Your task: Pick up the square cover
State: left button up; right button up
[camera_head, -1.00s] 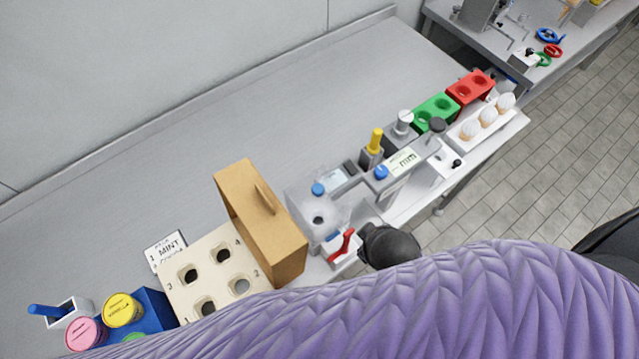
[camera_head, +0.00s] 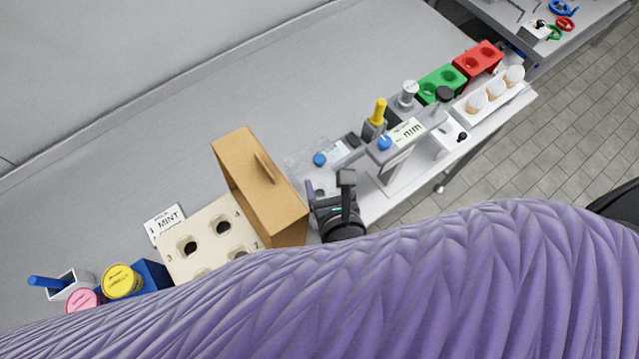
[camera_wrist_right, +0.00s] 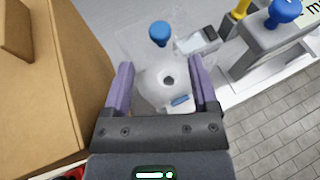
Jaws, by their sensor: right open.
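The square cover (camera_head: 302,153) looks clear and see-through, with a blue knob (camera_head: 319,159). It sits between the wooden box and the small grey device on the bench. In the right wrist view the clear cover (camera_wrist_right: 132,42) shows with its blue knob (camera_wrist_right: 159,33) just beyond the fingertips. My right gripper (camera_head: 328,185) is open and empty, pointing at the cover from its near side. Its two purple fingers (camera_wrist_right: 161,82) are apart, with a whitish round part with a dark hole between them in view. Whether they touch anything is unclear. My left gripper is out of view.
A tall wooden box (camera_head: 262,190) stands close left of the gripper. A grey stand with a blue knob (camera_head: 385,143) and a yellow-handled tool (camera_head: 379,112) are at right. A cream holed block (camera_head: 205,235) lies left. The bench behind is clear.

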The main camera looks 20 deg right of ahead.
aim_at(321, 163)
jog(key=shift+w+r, duration=0.1)
jog(key=shift+w, duration=0.5)
jog(key=b+x, duration=0.1)
jog(key=x, duration=0.5)
jog(key=shift+d, duration=0.1)
jog(key=shift+r, duration=0.1)
grip_shut()
